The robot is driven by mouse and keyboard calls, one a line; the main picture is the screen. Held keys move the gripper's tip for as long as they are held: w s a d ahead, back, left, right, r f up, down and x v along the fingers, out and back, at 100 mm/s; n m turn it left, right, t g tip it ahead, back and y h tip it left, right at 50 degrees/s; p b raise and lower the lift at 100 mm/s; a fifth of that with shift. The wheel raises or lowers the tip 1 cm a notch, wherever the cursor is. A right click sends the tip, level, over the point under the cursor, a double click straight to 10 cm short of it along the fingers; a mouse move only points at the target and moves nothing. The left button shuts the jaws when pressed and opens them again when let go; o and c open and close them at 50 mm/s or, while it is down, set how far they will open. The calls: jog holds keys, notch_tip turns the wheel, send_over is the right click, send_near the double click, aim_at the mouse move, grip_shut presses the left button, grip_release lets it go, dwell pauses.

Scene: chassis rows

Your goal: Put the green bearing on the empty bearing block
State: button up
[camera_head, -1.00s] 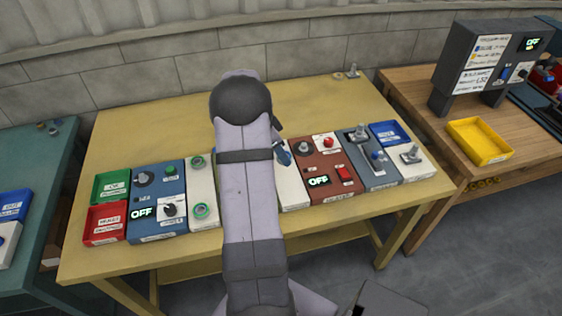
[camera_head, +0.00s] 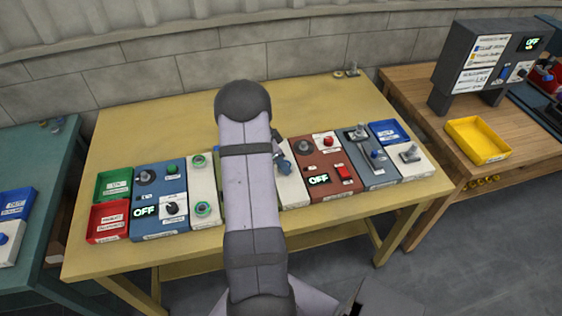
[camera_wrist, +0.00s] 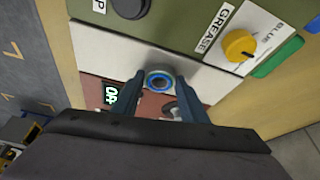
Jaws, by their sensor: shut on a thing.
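In the wrist view, my gripper (camera_wrist: 158,88) is shut on a small ring-shaped bearing (camera_wrist: 158,78) with blue and greenish rings and a dark centre. The bearing is over or on a pale panel (camera_wrist: 205,77); I cannot tell whether it touches. In the head view, my arm hides most of the gripper and the bearing; a blue finger part shows at the arm's right side. The pale panel (camera_head: 292,190) shows partly there. Two green-ringed round parts (camera_head: 199,161) (camera_head: 202,209) sit on another pale panel (camera_head: 204,180) left of my arm. An empty bearing block is not clearly visible.
A red-brown panel (camera_head: 322,155) with a lit display adjoins the pale panel on the right. A blue-grey panel (camera_head: 159,222) and green (camera_head: 112,184) and red (camera_head: 107,222) bins stand at left. The yellow table's back (camera_head: 310,105) is mostly clear.

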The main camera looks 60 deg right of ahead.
jog(key=shift+f, duration=0.15)
jog(key=o, duration=1.2)
jog(key=shift+r, duration=0.25)
jog(key=b+v, duration=0.2)
jog(key=v, duration=1)
jog(key=shift+a+f+b, duration=0.1)
jog(key=shift+b, duration=0.25)
